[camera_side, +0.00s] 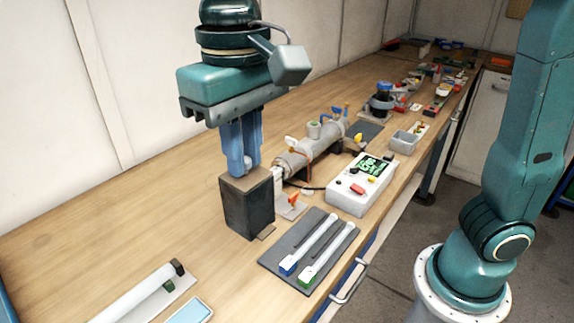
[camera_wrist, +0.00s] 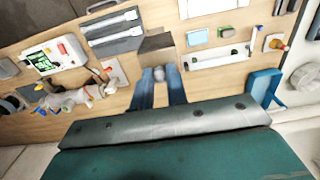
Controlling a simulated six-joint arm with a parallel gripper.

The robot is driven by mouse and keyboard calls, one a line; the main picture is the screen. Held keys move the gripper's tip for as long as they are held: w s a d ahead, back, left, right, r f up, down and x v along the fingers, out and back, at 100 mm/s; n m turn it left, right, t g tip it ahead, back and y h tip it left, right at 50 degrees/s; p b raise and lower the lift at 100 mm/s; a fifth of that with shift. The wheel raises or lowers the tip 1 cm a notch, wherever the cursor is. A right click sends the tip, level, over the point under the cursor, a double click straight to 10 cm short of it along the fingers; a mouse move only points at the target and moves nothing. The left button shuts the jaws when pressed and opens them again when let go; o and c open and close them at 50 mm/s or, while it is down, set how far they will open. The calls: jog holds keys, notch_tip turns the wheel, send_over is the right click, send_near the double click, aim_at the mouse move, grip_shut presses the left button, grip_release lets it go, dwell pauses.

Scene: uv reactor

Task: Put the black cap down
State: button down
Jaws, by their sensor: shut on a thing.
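The black cap (camera_side: 248,208) is a dark box with a brownish top, upright in the middle of the bench at the near end of the metal reactor tube (camera_side: 318,148). My gripper (camera_side: 243,168) points down with its blue fingers shut on the cap's top. In the wrist view, the cap (camera_wrist: 156,43) is just beyond the fingertips (camera_wrist: 160,74), with a small grey round part between them. I cannot tell whether the cap's underside touches the bench.
A white meter (camera_side: 360,186) with a green display stands right of the cap. A dark mat (camera_side: 300,238) with two white tubes lies in front. A white tube on a plate (camera_side: 140,298) lies near left. The bench (camera_side: 130,215) left of the cap is bare.

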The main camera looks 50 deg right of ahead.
aim_at(251, 195)
notch_tip(251, 195, down, 14)
jog(key=shift+r, duration=0.15)
dwell(0.3)
jog(key=shift+f, duration=2.2)
jog(key=c, duration=1.4)
grip_release()
notch_tip(251, 195, up, 12)
jog(key=shift+r, duration=0.15)
